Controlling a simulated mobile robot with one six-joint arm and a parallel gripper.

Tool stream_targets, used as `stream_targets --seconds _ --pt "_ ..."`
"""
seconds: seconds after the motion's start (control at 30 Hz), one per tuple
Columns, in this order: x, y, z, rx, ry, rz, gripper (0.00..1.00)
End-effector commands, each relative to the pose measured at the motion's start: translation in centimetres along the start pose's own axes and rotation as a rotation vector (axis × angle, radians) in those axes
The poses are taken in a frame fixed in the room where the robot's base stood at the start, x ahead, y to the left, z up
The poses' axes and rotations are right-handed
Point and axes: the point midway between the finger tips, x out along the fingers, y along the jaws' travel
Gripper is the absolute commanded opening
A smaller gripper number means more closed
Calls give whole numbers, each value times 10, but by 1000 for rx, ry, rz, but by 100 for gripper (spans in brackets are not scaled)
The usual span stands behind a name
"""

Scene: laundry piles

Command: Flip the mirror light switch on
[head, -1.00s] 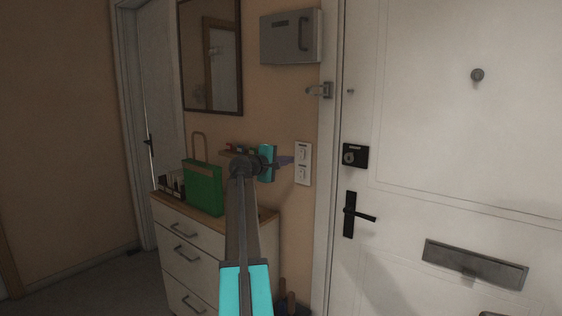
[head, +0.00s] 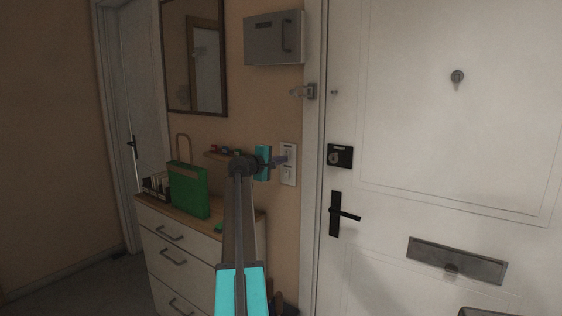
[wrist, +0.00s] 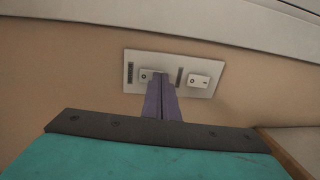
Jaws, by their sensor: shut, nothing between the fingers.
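A white switch plate (head: 288,176) is on the tan wall between the dresser and the white door. In the wrist view the plate (wrist: 133,80) carries two small switches, each with a dark label strip beside it. My gripper (head: 283,160) is shut and empty, its purple fingers pointing at the upper part of the plate. In the wrist view the fingertips (wrist: 160,76) overlap the edge of the left switch (wrist: 146,76) and hide part of it. The right switch (wrist: 199,81) is clear of the fingers. I cannot tell whether the tips touch the plate.
A framed mirror (head: 194,58) and a grey box (head: 274,38) hang on the wall. A green bag (head: 188,190) stands on the dresser (head: 180,244). The white door (head: 440,130) has a black handle (head: 344,215).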

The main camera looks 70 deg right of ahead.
Motion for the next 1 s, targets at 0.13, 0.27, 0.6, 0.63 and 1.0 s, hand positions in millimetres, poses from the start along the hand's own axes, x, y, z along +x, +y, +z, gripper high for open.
stream_targets --seconds 0.13,0.27,0.6,0.63,1.0 --pt "4 0 4 2 -5 10 0" --pt "2 0 1 1 -2 9 0" --pt "-8 -3 1 1 0 9 0" --pt "-10 -4 1 1 0 9 0" --pt "-51 -15 5 1 -1 9 0"
